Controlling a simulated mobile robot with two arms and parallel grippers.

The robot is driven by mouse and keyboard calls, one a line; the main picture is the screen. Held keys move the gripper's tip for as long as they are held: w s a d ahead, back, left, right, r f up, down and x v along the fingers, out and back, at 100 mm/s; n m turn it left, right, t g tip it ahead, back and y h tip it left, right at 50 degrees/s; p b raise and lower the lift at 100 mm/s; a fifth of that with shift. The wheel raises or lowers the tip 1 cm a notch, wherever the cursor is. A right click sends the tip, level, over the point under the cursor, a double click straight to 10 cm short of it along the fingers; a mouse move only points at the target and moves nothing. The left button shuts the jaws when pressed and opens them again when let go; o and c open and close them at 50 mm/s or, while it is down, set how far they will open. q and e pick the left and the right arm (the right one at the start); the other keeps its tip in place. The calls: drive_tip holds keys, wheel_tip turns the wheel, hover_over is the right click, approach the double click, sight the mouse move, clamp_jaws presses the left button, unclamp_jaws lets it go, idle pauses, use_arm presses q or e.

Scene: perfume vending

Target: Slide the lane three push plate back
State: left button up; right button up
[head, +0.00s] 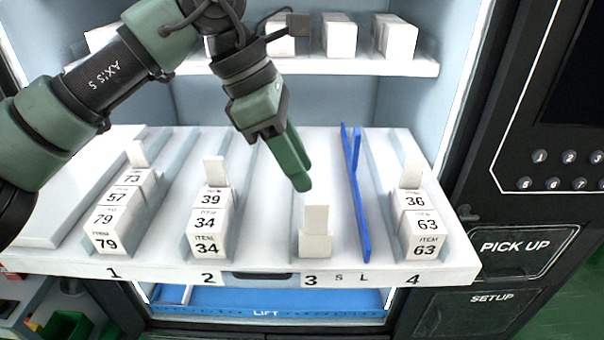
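The lane three push plate (316,218) is a small white upright plate on a white block, at the front end of lane three, just behind the number 3 label. No boxes show in lane three (275,185). My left gripper (302,187) comes down from above over lane three. Its green fingers look shut together and hold nothing. Their tips are just above and behind the push plate in the picture. I cannot tell if they touch it. My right gripper is not in view.
Labelled boxes stand in lane one (112,215), lane two (208,222) and lane four (417,225), each with a white plate behind. A blue divider (356,195) stands right of lane three. An upper shelf (365,66) with white boxes is at the back.

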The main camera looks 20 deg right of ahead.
sight(316, 201)
use_arm(q)
drive_tip(key=f, duration=0.1)
drive_tip(key=s+d+f+p, duration=0.1)
drive_tip(key=f, duration=0.1)
drive_tip(key=s+d+f+p, duration=0.1)
drive_tip(key=shift+s+f, duration=0.2)
drive_tip(key=shift+f, duration=0.1)
drive_tip(key=shift+w+d+f, duration=0.1)
drive_tip(key=shift+w+f, duration=0.05)
drive_tip(key=shift+f, duration=0.3)
drive_tip(key=shift+w+d+f, duration=0.1)
drive_tip(key=shift+f, duration=0.3)
drive_tip(key=shift+s, duration=0.1)
clamp_jaws()
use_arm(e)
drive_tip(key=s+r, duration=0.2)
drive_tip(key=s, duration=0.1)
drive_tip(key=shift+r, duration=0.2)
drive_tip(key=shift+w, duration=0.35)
